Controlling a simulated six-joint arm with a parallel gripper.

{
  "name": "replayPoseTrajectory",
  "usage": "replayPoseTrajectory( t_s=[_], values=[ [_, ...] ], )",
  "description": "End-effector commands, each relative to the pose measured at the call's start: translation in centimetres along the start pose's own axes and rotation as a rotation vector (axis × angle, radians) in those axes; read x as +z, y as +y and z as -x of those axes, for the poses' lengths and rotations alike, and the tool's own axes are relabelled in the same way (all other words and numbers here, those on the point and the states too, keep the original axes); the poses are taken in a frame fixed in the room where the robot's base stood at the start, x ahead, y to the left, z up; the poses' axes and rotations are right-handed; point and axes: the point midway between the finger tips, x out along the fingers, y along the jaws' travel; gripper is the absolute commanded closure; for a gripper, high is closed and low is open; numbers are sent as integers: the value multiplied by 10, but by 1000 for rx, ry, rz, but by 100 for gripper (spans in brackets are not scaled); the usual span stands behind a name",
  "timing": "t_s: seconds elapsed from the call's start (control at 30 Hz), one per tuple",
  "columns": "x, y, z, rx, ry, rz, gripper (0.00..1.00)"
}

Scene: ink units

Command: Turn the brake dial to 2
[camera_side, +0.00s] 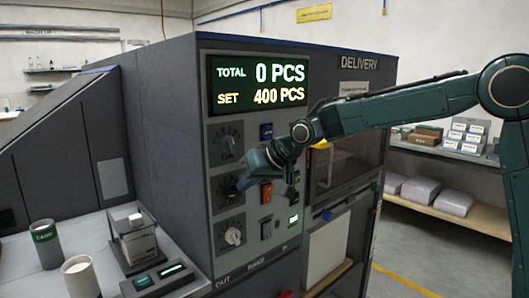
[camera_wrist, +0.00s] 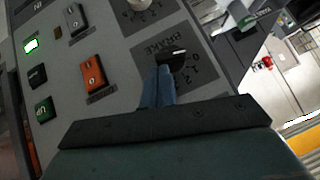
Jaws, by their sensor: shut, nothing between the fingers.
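The brake dial (camera_wrist: 173,58) has a black knob on a dark scale plate lettered BRAKE, with small numerals around it. A pale mark shows on the knob, but I cannot tell which number it points to. In the side view the brake dial (camera_side: 226,188) is the middle of three dials and is partly behind my gripper (camera_side: 245,182). In the wrist view my gripper (camera_wrist: 161,70) is shut and empty, its blue fingers at the edge of the knob. I cannot tell whether they touch it.
A white-knobbed dial (camera_side: 233,236) sits below and another dial (camera_side: 227,144) above. An orange rocker switch (camera_wrist: 93,72) and several buttons are close beside the brake dial. The display (camera_side: 258,84) reads TOTAL 0 PCS, SET 400 PCS.

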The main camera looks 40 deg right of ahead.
Motion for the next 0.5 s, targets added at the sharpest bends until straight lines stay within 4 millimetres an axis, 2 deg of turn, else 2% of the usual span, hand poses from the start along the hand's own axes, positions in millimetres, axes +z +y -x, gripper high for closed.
replayPoseTrajectory(
  t_s=[0.5],
  values=[
    [0,2,0,-31,0,-33,100]
  ],
)
